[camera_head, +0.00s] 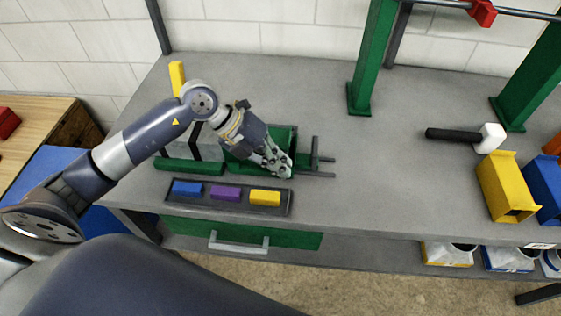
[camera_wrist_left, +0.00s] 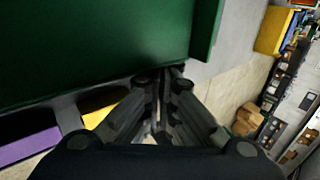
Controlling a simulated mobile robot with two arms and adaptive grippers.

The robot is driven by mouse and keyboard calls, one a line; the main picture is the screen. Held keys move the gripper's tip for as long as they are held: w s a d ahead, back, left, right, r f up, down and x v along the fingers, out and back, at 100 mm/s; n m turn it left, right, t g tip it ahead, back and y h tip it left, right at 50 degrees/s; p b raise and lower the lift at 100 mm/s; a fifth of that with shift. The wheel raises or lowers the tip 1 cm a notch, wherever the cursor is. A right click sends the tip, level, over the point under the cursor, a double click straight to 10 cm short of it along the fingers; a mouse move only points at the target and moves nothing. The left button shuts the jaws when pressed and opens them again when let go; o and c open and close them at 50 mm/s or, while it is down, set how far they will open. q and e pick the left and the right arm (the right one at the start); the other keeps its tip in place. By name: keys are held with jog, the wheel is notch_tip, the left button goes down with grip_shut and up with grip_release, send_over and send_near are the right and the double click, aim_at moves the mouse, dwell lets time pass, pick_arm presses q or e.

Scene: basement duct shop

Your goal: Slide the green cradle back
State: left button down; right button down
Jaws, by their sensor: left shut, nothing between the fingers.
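The green cradle (camera_head: 283,137) lies on the grey workbench behind a small dark tray. A grey block (camera_head: 208,146) sits in its left part, and my left arm hides some of it. My left gripper (camera_head: 284,168) reaches down over the cradle's right part, with its fingers shut and empty near the right end. In the left wrist view the cradle (camera_wrist_left: 100,45) fills the upper left as a broad green surface, and the shut fingertips (camera_wrist_left: 160,80) are at its lower edge. I cannot tell whether they touch it. My right gripper is not in view.
The dark tray (camera_head: 229,204) holds a blue, a purple and a yellow block. A grey forked bracket (camera_head: 316,165) is right of the cradle. The bench middle is clear.

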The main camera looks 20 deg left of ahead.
pick_arm(q)
jog(key=shift+d, duration=0.1)
jog(key=w+d, duration=0.1)
jog(key=d, duration=0.2)
jog(key=w+d, duration=0.1)
jog(key=d, duration=0.5)
jog(key=shift+w+d, duration=0.15)
jog(key=shift+w, duration=0.25)
jog(key=shift+s, duration=0.1)
